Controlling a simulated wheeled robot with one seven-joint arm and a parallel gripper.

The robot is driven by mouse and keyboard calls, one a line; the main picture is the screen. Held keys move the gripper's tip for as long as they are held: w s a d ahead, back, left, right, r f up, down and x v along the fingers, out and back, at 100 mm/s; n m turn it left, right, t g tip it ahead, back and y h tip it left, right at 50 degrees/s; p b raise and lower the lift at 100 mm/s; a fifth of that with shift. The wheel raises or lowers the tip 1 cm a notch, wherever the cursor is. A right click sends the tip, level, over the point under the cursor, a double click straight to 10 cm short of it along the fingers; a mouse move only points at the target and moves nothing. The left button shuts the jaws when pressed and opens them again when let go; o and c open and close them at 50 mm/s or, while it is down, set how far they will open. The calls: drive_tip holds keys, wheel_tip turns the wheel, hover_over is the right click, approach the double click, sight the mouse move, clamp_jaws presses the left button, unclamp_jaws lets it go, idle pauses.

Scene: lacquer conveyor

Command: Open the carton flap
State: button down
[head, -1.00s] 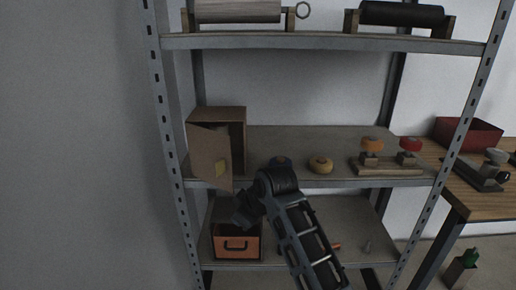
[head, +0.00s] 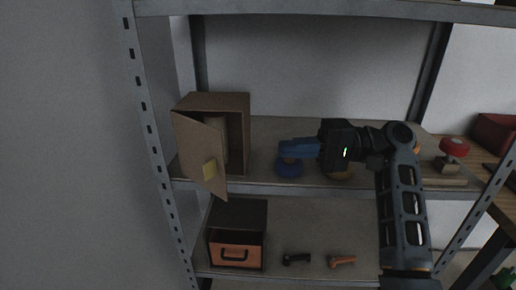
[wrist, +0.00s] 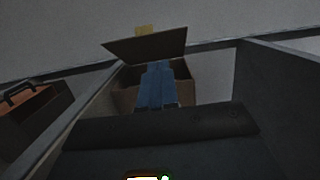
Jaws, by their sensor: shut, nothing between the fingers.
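The brown carton (head: 243,101) stands at the left end of the middle shelf. Its flap (head: 190,148) is hinged on the left and stands partly open, angled out over the shelf's front edge. A yellow tab (head: 209,170) is on the flap near its free edge. A pale cylinder (head: 218,128) shows inside. My gripper (head: 281,150) has blue fingers, shut and empty, pointing left toward the carton, right of the opening and apart from the flap. In the wrist view the fingers (wrist: 158,70) overlap the carton's opening, below the flap (wrist: 146,46).
A blue roll (head: 289,169) sits just below my fingers, and a yellow roll is partly hidden behind my wrist. A red-topped stamp (head: 454,148) stands at right. The lower shelf holds an orange-fronted drawer box (head: 237,254) and two handles. The shelf above and left upright (head: 150,130) bound the space.

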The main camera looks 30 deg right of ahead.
sight(219, 153)
drive_tip(key=p+x, duration=0.1)
drive_tip(key=x, duration=0.9)
drive_tip(key=shift+s, duration=0.1)
